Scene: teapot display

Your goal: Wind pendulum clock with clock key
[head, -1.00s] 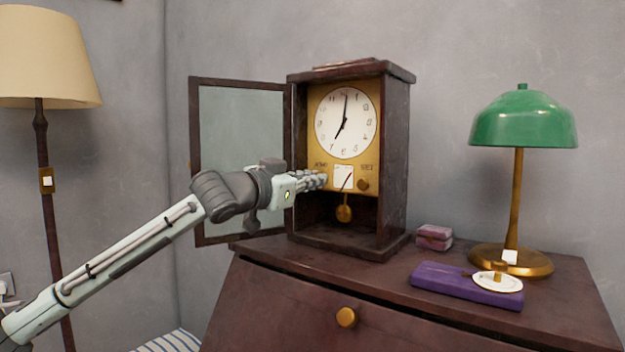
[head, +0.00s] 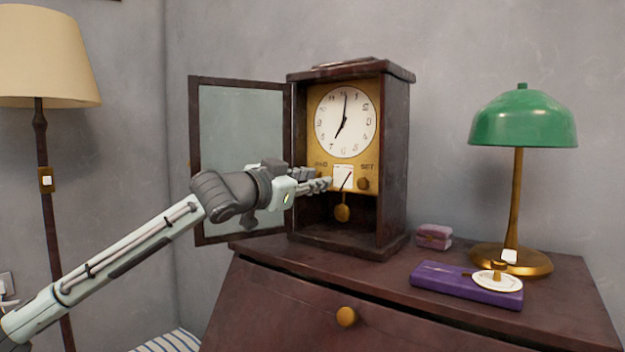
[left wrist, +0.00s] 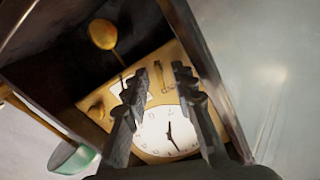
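The pendulum clock (head: 397,165) stands on the cabinet with its glass door (head: 240,140) swung open to the left. Its white dial (head: 345,122) sits above a gold panel with WIND and SET labels, a white square and a knob (head: 363,184). A gold pendulum (head: 342,214) hangs below. My left gripper (head: 326,185) is at the panel's left, under the WIND label. In the left wrist view my left gripper (left wrist: 163,78) has its fingers apart before the panel, with a small dark mark between them. I cannot make out a clock key. My right gripper is out of view.
A green lamp (head: 522,118), a small pink box (head: 434,237) and a purple case (head: 440,283) bearing a white disc (head: 510,284) with a gold knob are on the cabinet (head: 270,290). A floor lamp (head: 45,60) stands at left. The cabinet's front right is clear.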

